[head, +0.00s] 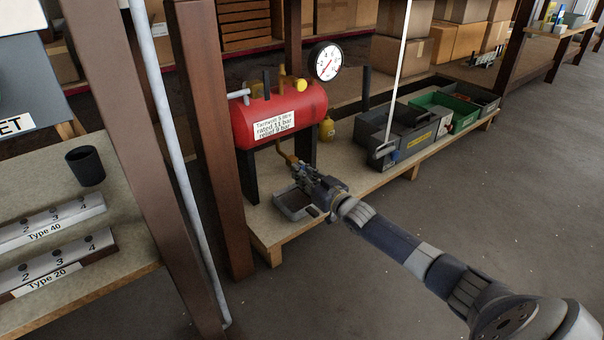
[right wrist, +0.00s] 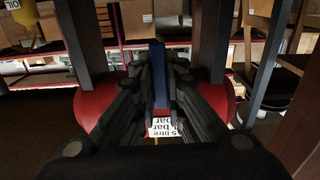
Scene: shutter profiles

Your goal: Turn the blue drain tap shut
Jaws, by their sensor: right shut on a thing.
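The blue drain tap (right wrist: 158,75) shows in the right wrist view as an upright blue bar between my fingers. My right gripper (right wrist: 158,95) is shut on it. In the head view my right gripper (head: 303,172) is under the red tank (head: 285,112), at the lower end of a brass-coloured pipe (head: 286,155). There the gripper hides the tap, so I cannot tell its angle against the pipe. The red tank also shows behind the fingers in the right wrist view (right wrist: 92,108). My left gripper is not in view.
A grey tray (head: 291,207) stands below the gripper on the low shelf. A round gauge (head: 326,62) is above the tank. Dark legs (head: 249,178) and a brown post (head: 212,130) stand to the left. Grey and green bins (head: 445,106) are to the right.

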